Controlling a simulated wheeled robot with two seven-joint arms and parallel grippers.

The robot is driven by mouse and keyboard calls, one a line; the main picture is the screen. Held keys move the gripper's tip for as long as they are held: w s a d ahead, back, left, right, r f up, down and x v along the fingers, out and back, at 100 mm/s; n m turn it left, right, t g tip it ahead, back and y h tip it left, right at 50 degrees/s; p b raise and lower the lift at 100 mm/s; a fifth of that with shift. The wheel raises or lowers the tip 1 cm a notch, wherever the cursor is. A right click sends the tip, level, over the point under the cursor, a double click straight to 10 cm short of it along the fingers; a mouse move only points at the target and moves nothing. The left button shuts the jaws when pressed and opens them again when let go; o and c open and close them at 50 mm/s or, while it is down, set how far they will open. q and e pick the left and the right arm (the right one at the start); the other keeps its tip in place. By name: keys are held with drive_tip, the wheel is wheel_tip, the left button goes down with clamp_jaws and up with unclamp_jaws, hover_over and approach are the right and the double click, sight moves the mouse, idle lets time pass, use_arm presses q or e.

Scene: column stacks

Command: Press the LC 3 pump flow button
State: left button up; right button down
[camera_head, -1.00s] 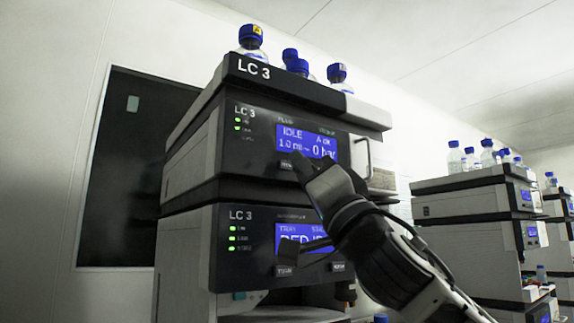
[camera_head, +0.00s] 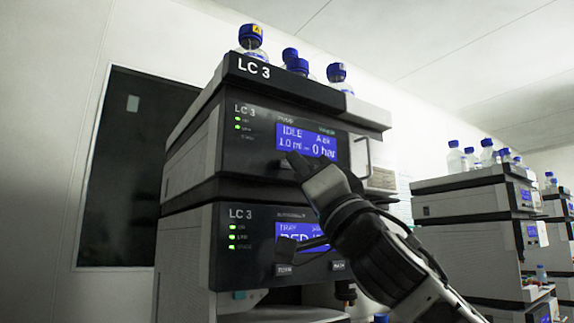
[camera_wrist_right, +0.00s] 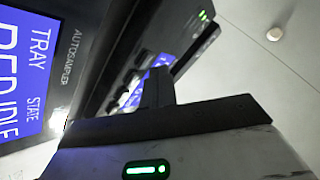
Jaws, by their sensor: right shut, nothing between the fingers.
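The LC 3 pump module (camera_head: 256,137) is the upper unit of the near stack, with a dark front. Its blue screen (camera_head: 306,142) reads IDLE, with a flow value and 0 bar. My right gripper (camera_head: 294,160) is shut and empty, its tips just below the screen's left part. The tips cover the spot where a button showed before, so I cannot tell whether they touch it. In the right wrist view the closed fingers (camera_wrist_right: 158,86) point at the pump front, beside its tilted screen (camera_wrist_right: 138,95). My left gripper is not in view.
The autosampler (camera_head: 255,242) sits below the pump, its screen partly behind my right arm. Blue-capped bottles (camera_head: 251,40) stand on top of the stack. A metal handle (camera_head: 361,155) juts out at the pump's right. Other instrument stacks (camera_head: 470,200) stand further right.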

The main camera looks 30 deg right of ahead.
drive_tip(key=shift+w, duration=0.55)
idle(0.8)
drive_tip(key=shift+s, duration=0.15)
drive_tip(key=shift+s+b, duration=0.3)
drive_tip(key=shift+s, duration=0.4)
drive_tip(key=s+b, duration=0.1)
drive_tip(key=s, duration=0.4)
drive_tip(key=shift+d, duration=0.2)
idle(0.8)
